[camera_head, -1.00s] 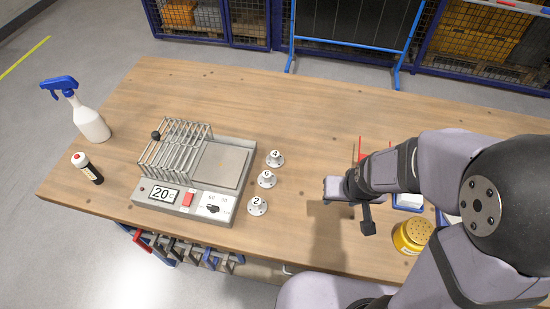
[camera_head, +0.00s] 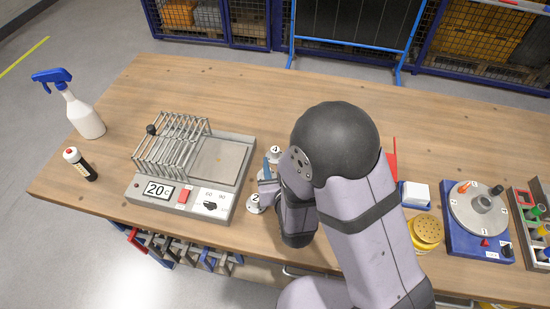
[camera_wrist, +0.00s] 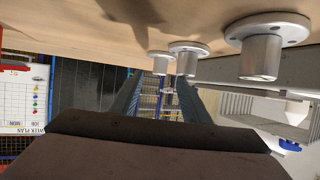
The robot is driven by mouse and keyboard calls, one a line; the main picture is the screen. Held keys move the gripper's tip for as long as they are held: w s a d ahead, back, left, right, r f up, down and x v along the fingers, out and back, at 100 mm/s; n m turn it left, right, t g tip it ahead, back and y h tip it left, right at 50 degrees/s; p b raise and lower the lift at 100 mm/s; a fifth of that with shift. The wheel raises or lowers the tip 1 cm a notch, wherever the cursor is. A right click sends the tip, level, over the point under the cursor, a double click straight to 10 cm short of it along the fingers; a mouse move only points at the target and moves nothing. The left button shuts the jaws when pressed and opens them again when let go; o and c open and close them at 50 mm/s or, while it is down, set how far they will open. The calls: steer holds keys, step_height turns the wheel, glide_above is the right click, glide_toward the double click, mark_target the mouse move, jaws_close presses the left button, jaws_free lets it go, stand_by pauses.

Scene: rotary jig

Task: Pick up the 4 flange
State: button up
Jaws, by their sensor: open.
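The 4 flange (camera_head: 275,153) is a small grey flanged piece with a black 4 on top. It stands on the table at the back of a short row, right of the heater box. The 2 flange (camera_head: 255,203) stands at the front of the row; the 6 flange between them is mostly hidden by my gripper (camera_head: 267,179). My gripper is open, in front of the 4 flange and apart from it. In the wrist view, its empty fingers (camera_wrist: 158,90) point along the row. Three flanges show there, upside down, with no readable numbers; the farthest (camera_wrist: 160,62) appears between the fingers.
The heater box (camera_head: 220,165) with a wire rack stands close on the left. A yellow tin (camera_head: 426,231) and a blue rotary jig (camera_head: 480,215) stand right. The back of the table is clear.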

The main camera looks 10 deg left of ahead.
mark_target(276, 153)
steer(key=shift+w+a+f, duration=0.1)
steer(key=shift+w+a, duration=0.05)
steer(key=shift+w, duration=0.3)
steer(key=shift+p+x, duration=0.9)
steer(key=shift+x, duration=2.4)
jaws_close()
